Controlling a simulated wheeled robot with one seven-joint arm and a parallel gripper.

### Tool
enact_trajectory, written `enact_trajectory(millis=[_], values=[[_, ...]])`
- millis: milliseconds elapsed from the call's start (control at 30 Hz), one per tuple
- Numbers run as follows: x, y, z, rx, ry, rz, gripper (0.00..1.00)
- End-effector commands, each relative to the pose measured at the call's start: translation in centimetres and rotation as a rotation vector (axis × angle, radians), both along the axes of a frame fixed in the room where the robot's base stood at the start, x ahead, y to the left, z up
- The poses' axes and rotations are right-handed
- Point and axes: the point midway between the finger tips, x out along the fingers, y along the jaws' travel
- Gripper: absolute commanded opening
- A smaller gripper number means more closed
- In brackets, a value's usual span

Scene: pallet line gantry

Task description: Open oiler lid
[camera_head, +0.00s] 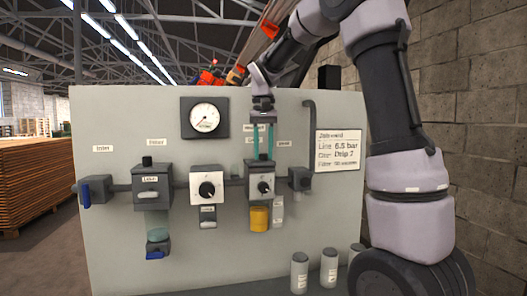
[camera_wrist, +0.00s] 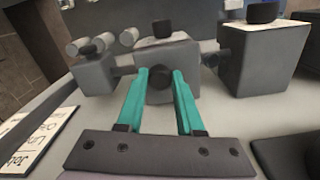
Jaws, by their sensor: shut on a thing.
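The oiler is the grey block (camera_head: 261,168) with a white dial and black knob on its front and a yellow bowl (camera_head: 259,218) below. My gripper (camera_head: 263,157) comes straight down on it from above, its two teal fingers at the block's top. In the wrist view, my gripper (camera_wrist: 161,76) has its fingers on either side of a dark round cap (camera_wrist: 160,92) on top of the oiler block (camera_wrist: 177,57). It is shut on this cap. Whether the lid has lifted, I cannot tell.
A regulator (camera_head: 207,187) with a knob and a filter (camera_head: 151,187) sit left of the oiler on the grey panel (camera_head: 110,120). A small fitting (camera_head: 300,179) and pipe are close on its right. A gauge (camera_head: 204,117) is above. Several canisters (camera_head: 299,272) stand below.

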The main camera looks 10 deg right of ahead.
Motion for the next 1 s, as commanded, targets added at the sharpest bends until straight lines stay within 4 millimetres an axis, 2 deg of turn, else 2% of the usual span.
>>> enact_trajectory(millis=[67,167,400,500,867,900,933,1000], values=[[0.0,-0.1,0.1,0.001,-0.001,-0.001,0.0],[0.1,-1.4,0.1,0.0,-0.002,-0.005,0.0],[0.1,-6.8,0.1,-0.001,-0.002,-0.006,0.0],[0.1,-8.1,0.1,-0.001,-0.002,-0.003,0.0],[0.0,-8.6,0.1,-0.001,-0.003,0.001,0.0],[0.0,-8.6,0.1,-0.001,-0.003,0.001,0.51],[0.0,-8.6,0.1,-0.001,-0.003,0.001,0.63],[0.0,-8.6,0.1,-0.001,-0.002,0.001,0.66]])
